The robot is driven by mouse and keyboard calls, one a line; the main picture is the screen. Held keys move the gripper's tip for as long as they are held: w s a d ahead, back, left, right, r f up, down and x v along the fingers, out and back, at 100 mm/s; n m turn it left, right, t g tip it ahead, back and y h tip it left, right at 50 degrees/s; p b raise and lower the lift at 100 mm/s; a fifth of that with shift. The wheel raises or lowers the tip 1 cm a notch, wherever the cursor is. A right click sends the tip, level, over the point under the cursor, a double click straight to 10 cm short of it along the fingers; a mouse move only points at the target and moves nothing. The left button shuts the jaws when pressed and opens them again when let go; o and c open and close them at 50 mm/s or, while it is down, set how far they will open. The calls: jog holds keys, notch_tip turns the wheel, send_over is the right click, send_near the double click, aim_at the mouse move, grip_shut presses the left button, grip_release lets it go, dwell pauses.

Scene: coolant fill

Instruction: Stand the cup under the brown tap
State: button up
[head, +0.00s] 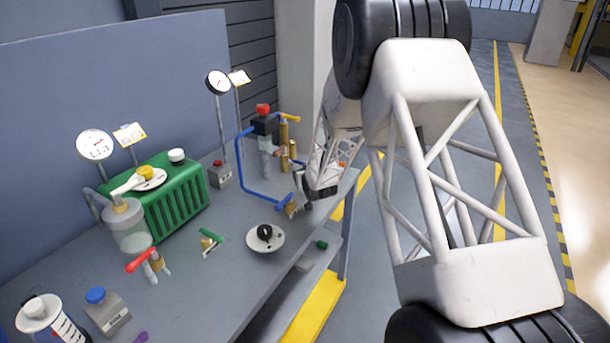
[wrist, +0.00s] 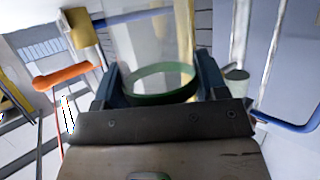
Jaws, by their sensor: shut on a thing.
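My gripper (head: 309,192) is over the right edge of the bench in the head view, beside the blue pipe loop. In the wrist view its dark fingers (wrist: 160,85) are closed around a clear cup with a green ring (wrist: 163,73). I cannot make out the cup in the head view, where the gripper and arm cover that spot. A small brownish tap handle (head: 278,152) shows at the back, beside upright brass pipes, just left of my arm. An orange handle (wrist: 65,77) shows left of the cup in the wrist view; I cannot tell which tap it belongs to.
A blue pipe loop (head: 241,165) rises near the gripper. A white dish with a black knob (head: 265,237), a green-handled tap (head: 210,238), a red-handled tap (head: 146,262) and a green ribbed unit (head: 177,203) stand further left.

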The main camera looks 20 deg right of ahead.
jog(key=o, duration=1)
jog(key=f, duration=0.2)
jog(key=shift+s+f, duration=0.3)
jog(key=shift+s, duration=0.25)
jog(key=shift+v, duration=0.8)
jog(key=s+r, duration=0.4)
jog(key=shift+s+r, duration=0.35)
jog(key=shift+r, duration=0.05)
jog(key=shift+r, duration=0.15)
